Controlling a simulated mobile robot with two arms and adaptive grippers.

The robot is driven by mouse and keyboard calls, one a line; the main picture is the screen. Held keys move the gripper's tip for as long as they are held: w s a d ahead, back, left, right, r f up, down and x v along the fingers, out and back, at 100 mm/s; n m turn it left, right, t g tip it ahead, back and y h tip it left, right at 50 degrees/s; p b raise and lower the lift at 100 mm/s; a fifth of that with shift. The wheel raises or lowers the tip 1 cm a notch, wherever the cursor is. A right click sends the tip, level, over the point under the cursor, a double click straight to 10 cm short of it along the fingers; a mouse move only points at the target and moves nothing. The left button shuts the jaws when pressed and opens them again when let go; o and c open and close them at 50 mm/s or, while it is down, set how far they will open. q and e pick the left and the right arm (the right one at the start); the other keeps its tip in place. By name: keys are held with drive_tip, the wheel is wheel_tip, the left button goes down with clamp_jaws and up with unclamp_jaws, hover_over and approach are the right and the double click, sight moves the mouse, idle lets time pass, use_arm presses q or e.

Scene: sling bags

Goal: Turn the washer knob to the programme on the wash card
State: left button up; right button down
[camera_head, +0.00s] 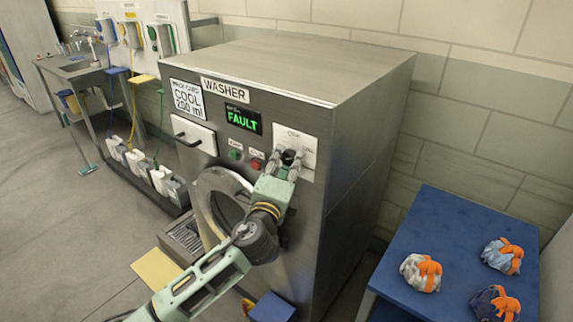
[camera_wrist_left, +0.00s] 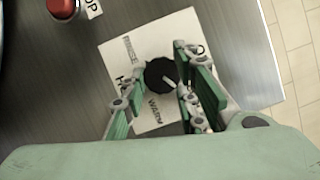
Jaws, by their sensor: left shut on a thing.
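The washer (camera_head: 330,110) is a grey metal machine with a round door below its panel. Its black knob (camera_head: 289,156) sits on a white dial plate (camera_head: 309,144) at the panel's right. The wash card (camera_head: 187,98) at the upper left reads "COOL 200 ml". My left gripper (camera_head: 287,163) is shut on the knob. In the left wrist view, the knob (camera_wrist_left: 159,76) sits between the fingers, with a white pointer mark towards the lower right. "RINSE" and "WARM" show on the plate; other labels are partly hidden by the fingers. My right gripper is not in view.
The green display (camera_head: 242,120) reads "FAULT". A green button (camera_head: 235,154) and a red button (camera_head: 256,164) sit left of the knob. A blue table (camera_head: 420,235) with orange-tied bundles stands at the right. A drawer (camera_head: 193,134) with a handle is at the left.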

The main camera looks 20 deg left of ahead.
use_arm(q)
drive_tip(key=shift+f, duration=0.6)
drive_tip(key=o, duration=1)
drive_tip(key=shift+r, duration=0.1)
drive_tip(key=shift+r, duration=0.2)
drive_tip(key=s, duration=0.8)
drive_tip(key=s+f, duration=0.1)
drive_tip(key=s, duration=0.3)
drive_tip(key=shift+d+f, duration=0.1)
drive_tip(key=shift+d, duration=0.1)
